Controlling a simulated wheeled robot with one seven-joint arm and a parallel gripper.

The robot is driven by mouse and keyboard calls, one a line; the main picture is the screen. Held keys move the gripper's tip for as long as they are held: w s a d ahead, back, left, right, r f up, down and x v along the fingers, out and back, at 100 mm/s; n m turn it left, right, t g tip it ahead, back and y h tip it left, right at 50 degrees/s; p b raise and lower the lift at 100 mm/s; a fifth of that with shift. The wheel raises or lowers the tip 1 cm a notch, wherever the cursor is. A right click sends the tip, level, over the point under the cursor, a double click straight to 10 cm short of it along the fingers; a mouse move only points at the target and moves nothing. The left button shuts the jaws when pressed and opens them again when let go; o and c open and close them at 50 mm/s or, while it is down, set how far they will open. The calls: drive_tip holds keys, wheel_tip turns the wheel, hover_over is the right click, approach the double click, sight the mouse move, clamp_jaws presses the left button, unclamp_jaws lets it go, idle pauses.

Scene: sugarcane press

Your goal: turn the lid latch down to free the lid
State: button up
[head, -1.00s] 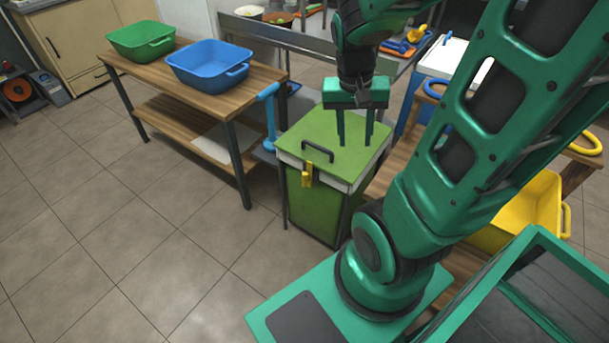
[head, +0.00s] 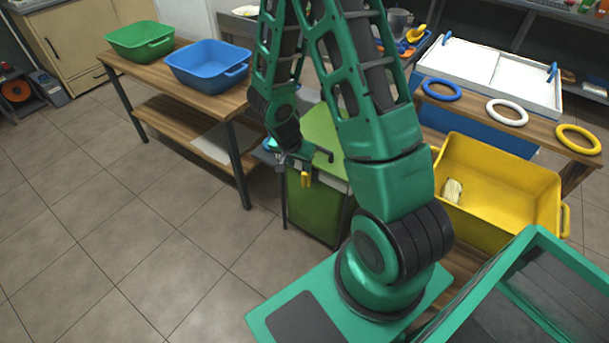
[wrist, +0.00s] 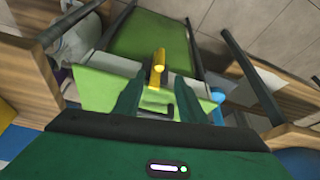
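The green press box (head: 313,208) stands beside the wooden table, with its light green lid (head: 322,128) closed on top. The lid has a black handle (head: 324,156). The yellow latch (head: 306,179) is at the front edge of the lid; it also shows in the wrist view (wrist: 158,67). My gripper (head: 297,159) is at the lid's front edge, just above the latch. In the wrist view its two fingers (wrist: 157,88) are spread apart, and the latch appears in the gap between them, near the tips. I cannot tell whether they touch it. My arm hides part of the lid.
A wooden table (head: 258,90) with a green tub (head: 140,40) and a blue tub (head: 208,66) stands to the left. A yellow tub (head: 500,190) and a shelf with rings (head: 508,112) are to the right. The tiled floor (head: 130,240) in front is clear.

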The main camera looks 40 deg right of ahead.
sight(303, 173)
drive_tip(key=x, duration=1.1)
drive_tip(key=shift+r, duration=0.1)
